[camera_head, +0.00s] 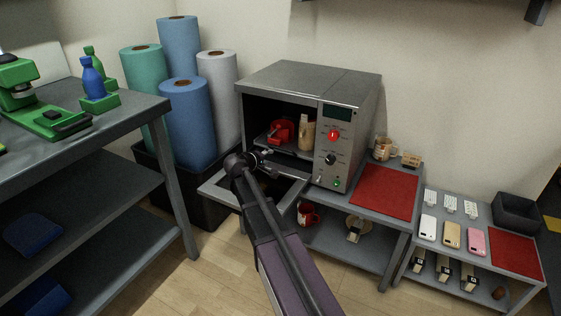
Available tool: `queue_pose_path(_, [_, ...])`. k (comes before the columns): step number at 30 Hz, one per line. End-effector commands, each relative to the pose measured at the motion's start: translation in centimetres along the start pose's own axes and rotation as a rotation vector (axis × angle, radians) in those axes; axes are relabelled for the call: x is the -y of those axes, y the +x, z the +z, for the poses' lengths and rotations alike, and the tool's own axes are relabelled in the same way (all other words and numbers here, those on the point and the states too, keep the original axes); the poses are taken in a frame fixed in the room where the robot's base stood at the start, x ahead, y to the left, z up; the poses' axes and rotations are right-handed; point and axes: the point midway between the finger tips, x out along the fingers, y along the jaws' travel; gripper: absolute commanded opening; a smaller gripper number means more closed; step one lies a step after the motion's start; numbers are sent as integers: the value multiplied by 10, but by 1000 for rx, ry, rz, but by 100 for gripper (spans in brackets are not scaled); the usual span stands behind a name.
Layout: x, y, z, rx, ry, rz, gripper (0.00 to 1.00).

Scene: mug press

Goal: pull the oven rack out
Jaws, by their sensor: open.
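The grey oven (308,82) stands on a low grey table, its front open. Its door (217,187) is folded down in front, partly hidden behind my arm. Inside, a red mug-like object (282,131) and a beige one (307,136) sit on what looks like the oven rack (290,152). The rack's front edge is dark and hard to make out. My gripper (270,160) is open at the oven mouth, above the folded door and close to the rack's front. I cannot tell whether it touches the rack.
A control panel (335,145) is right of the opening. A red mat (386,190) and mugs (383,148) are to its right. A red mug (307,214) sits on the shelf below. Rolls (187,120) in a black bin and a workbench (130,110) crowd the left.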

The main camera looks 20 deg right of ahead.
Motion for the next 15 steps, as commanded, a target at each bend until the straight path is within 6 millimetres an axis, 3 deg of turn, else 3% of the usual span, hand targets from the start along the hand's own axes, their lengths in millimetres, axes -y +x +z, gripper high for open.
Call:
queue_pose_path(1, [14, 13, -5, -10, -17, 24, 51])
queue_pose_path(6, [24, 32, -19, -42, -77, 102, 51])
queue_pose_path(15, [32, 49, -34, -75, -144, 182, 51])
